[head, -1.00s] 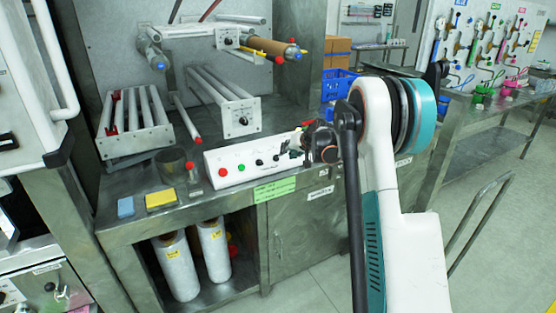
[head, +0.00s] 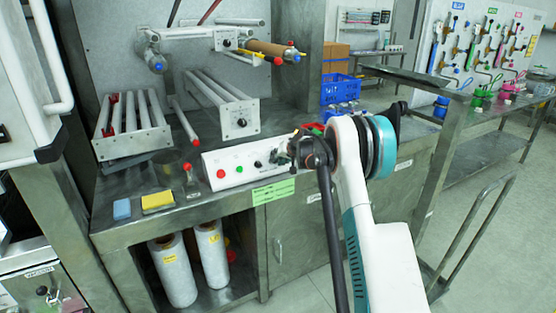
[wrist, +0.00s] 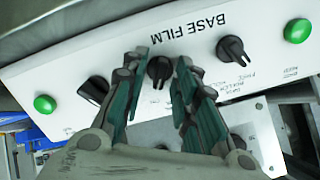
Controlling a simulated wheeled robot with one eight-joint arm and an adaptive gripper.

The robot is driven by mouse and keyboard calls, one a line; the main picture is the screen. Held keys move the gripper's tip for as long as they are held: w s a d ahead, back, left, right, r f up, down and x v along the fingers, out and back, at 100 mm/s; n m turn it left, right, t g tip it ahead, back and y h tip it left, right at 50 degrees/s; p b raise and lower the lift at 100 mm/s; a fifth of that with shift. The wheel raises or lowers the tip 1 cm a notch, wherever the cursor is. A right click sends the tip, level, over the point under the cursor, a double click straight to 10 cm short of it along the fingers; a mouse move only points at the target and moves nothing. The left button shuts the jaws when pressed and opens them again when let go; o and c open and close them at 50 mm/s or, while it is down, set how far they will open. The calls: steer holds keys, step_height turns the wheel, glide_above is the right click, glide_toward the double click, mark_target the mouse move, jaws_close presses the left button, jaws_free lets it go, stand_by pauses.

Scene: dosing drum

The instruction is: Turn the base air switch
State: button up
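A white control panel (wrist: 205,22) headed "BASE FILM" fills much of the wrist view, its lettering upside down. A black rotary knob (wrist: 159,68) sits between the two fingers of my gripper (wrist: 162,58). The fingers are apart, with a narrow gap on each side of the knob. Another black knob (wrist: 232,50) is to the right and a black switch (wrist: 93,90) to the left. I cannot read which is the base air switch. In the head view the panel is the white box (head: 215,160) on the bench; my gripper (head: 287,151) is at its right part, partly hidden by my arm.
Green buttons (wrist: 45,104) and (wrist: 297,30) flank the knobs. A red button (head: 221,173) is at the box's left end. A roller rack (head: 238,105) stands behind it. A blue sponge (head: 122,209) and yellow sponge (head: 157,201) lie left. Blue crates (head: 340,88) stand behind my arm.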

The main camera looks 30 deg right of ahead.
jaws_close()
steer(key=n+p, duration=0.2)
steer(key=n, duration=0.3)
steer(key=shift+a+r+n+h, duration=0.1)
steer(key=shift+n+h, duration=0.2)
steer(key=n, duration=0.5)
steer(key=shift+a+h+p, duration=0.1)
steer(key=shift+h+p, duration=0.25)
steer(key=shift+h, duration=0.05)
steer(key=shift+n, duration=0.4)
steer(key=shift+o, duration=1.3)
jaws_free()
